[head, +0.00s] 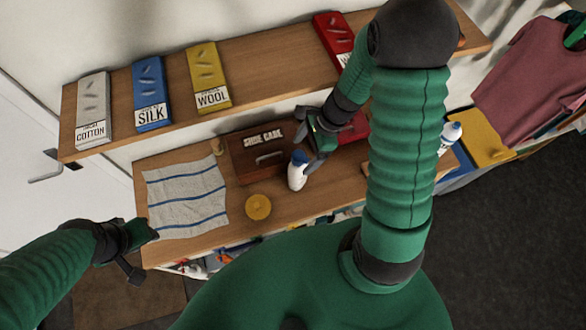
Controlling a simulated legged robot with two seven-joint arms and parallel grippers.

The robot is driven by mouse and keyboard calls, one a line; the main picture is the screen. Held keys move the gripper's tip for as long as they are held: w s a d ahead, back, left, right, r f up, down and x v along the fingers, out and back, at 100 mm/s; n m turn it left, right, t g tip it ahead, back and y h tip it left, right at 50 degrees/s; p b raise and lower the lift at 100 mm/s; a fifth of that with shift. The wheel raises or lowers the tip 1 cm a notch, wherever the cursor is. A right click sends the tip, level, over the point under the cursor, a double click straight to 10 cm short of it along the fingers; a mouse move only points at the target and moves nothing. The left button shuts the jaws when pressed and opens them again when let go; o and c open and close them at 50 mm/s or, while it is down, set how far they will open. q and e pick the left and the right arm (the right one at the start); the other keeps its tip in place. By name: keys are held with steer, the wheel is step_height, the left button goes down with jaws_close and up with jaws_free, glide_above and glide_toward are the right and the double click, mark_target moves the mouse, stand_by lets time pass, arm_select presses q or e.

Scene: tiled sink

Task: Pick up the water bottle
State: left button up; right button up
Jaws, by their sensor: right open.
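A small white bottle with a blue cap (296,176) stands upright on the lower wooden shelf, in front of the brown shoe care box. My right gripper (310,142) reaches down from above and is open, just above and to the right of this bottle. One dark finger overlaps the bottle's right side in the picture; I cannot tell whether it touches. Another white bottle with a blue cap (451,134) shows at the right, partly hidden behind my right arm. My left gripper (146,258) is at the lower left by the shelf's front corner, away from both bottles; its jaw opening is unclear.
The shoe care box (250,152), a striped cloth (186,200) and a round yellow tin (258,207) lie on the lower shelf (228,226). The upper shelf (270,62) holds cotton, silk, wool and red boxes. A pink garment (520,75) hangs at right.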

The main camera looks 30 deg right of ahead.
mark_target(295, 165)
steer(key=x, duration=0.7)
steer(key=shift+w+f+p, duration=0.1)
steer(key=shift+f+p, duration=0.2)
steer(key=shift+p, duration=0.1)
jaws_close()
steer(key=shift+r, duration=0.1)
